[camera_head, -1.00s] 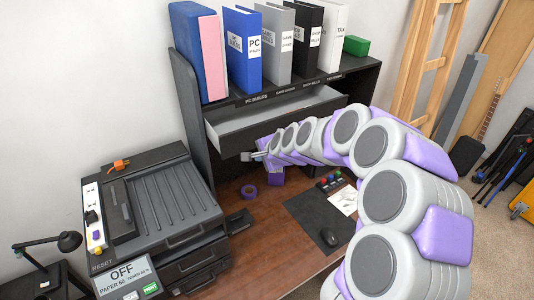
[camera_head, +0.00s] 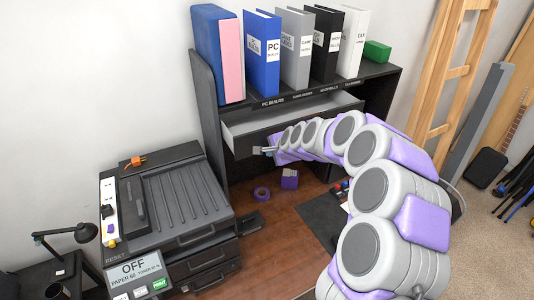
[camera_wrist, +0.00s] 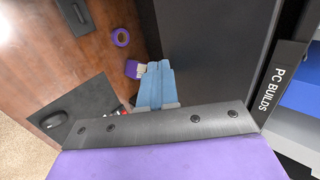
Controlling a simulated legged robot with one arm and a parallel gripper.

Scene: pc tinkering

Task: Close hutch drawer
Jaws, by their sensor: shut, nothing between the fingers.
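The hutch drawer (camera_head: 250,140) is a black-fronted drawer with a light interior under the hutch shelf. It is pulled out, and its inside shows from above. My gripper (camera_head: 263,150) is at the front of the drawer, near its lower part. In the wrist view the blue fingers (camera_wrist: 155,86) are together and empty, beside the dark drawer front (camera_wrist: 215,45). I cannot tell whether they touch it. My arm hides the right part of the drawer front.
Several binders (camera_head: 262,52) stand on the hutch shelf. A printer (camera_head: 165,205) is to the left. A purple tape roll (camera_head: 261,193), a purple holder (camera_head: 289,179) and a dark mat (camera_head: 322,220) lie on the wooden desk (camera_head: 262,225) below.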

